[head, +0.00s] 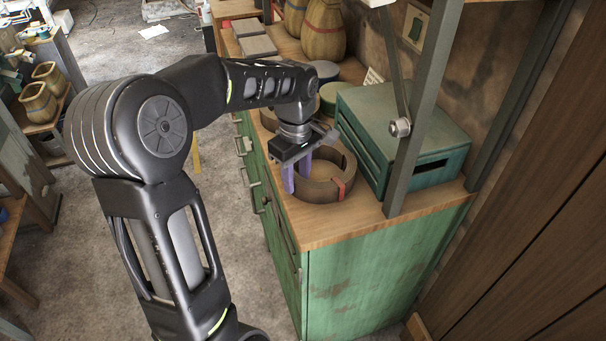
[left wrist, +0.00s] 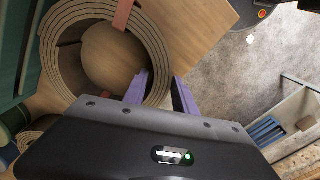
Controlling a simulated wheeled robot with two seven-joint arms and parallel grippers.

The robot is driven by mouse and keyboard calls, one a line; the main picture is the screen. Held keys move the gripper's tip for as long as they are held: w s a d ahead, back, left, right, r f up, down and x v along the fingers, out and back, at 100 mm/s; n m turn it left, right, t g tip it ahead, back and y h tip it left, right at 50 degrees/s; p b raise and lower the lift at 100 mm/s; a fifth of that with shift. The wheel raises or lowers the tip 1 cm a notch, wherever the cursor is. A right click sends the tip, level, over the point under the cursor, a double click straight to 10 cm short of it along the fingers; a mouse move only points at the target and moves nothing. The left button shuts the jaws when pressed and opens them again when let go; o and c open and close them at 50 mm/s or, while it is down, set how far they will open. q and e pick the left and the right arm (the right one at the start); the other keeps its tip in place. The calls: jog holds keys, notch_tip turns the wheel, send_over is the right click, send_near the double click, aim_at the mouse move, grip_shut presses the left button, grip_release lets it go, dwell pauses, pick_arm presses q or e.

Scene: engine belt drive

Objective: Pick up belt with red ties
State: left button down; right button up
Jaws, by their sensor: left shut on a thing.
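The belt with a red tie is a brown coiled ring (head: 324,190) on the wooden top of the green cabinet, near its front end. The red tie (head: 338,188) shows on its right side. In the left wrist view the coil (left wrist: 62,40) fills the upper left, with the red tie (left wrist: 124,14) at its top. My left gripper (head: 296,176) has purple fingers and is shut on the near-left wall of the coil, one finger inside the ring and one outside. The fingers also show in the left wrist view (left wrist: 160,92). My right gripper is in neither view.
A teal metal box (head: 400,135) stands right behind the coil, by a grey upright post (head: 424,110). Another coil (head: 268,119) and round tins (head: 330,97) stand farther back. The cabinet top (head: 385,222) is clear at its near end.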

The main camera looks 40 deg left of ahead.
pick_arm(q)
notch_tip(320, 180, up, 8)
jog(key=shift+w+r, duration=0.1)
notch_tip(320, 180, up, 10)
jog(key=p, duration=0.7)
jog(key=shift+p, duration=0.3)
